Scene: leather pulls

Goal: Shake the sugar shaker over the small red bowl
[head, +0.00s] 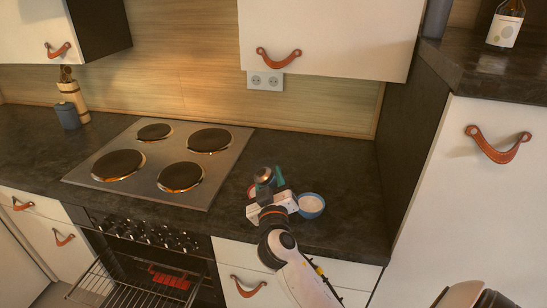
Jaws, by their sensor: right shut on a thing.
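My right gripper (269,187) is over the counter to the right of the hob and is shut on the sugar shaker (264,175), a small container with a greyish metallic top. The gripper hides the shaker's lower part. A bit of the small red bowl (251,191) shows at the left edge of the gripper; the rest is hidden behind it. The shaker appears close to this bowl, but I cannot tell whether it is directly above it. My left gripper is not in view.
A blue bowl (311,205) with white contents stands just right of the gripper. The hob (164,160) with its dark plates lies to the left, above an open oven with a pulled-out rack (92,282). A tall cabinet side (405,150) bounds the counter (345,190) on the right.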

